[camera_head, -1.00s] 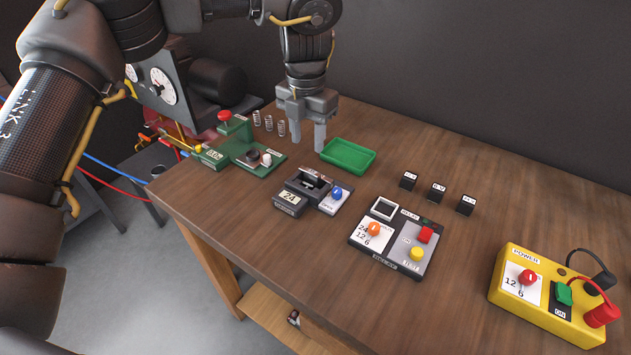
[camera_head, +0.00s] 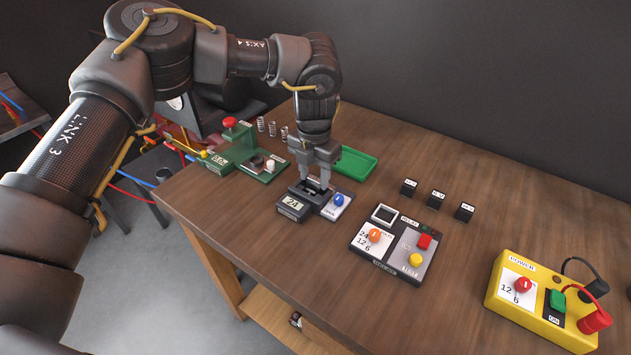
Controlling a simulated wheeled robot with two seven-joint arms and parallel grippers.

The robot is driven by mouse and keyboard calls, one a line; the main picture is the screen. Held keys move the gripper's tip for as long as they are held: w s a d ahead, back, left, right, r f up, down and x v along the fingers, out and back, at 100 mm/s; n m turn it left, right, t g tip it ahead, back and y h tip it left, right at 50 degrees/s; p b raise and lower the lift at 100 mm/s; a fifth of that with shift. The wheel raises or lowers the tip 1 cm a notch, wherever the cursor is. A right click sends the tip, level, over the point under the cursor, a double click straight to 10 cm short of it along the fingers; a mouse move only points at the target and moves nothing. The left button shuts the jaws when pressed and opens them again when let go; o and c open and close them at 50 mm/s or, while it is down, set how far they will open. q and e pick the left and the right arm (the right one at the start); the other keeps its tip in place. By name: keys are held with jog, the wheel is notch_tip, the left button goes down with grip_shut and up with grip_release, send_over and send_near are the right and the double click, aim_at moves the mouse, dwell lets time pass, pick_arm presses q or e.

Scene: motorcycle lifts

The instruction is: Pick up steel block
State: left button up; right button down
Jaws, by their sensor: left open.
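My left gripper (camera_head: 317,180) points down with its fingers apart, at the recess of a dark device (camera_head: 293,207) with a display reading 24 and a blue knob (camera_head: 338,200) on its right side. The fingertips are low, at or just above the recess; I cannot tell whether they touch anything. I cannot make out a steel block for certain; the fingers and the device's walls hide most of the recess. My right gripper is not in view.
A green tray (camera_head: 357,155) lies behind the gripper. A green fixture (camera_head: 229,157) and small springs (camera_head: 272,129) are left. Right are a relay panel (camera_head: 377,262), small black labelled blocks (camera_head: 437,199) and a yellow power box (camera_head: 505,292). Table (camera_head: 330,290) is clear in front.

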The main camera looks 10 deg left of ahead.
aim_at(314, 179)
pick_arm(q)
jog(key=shift+f, duration=0.9)
jog(key=c, duration=0.9)
jog(key=shift+o, duration=0.2)
jog(key=shift+r, duration=0.45)
notch_tip(314, 179, up, 8)
jog(key=shift+r+b, duration=0.25)
jog(key=shift+b, duration=0.75)
jog(key=shift+r, duration=0.35)
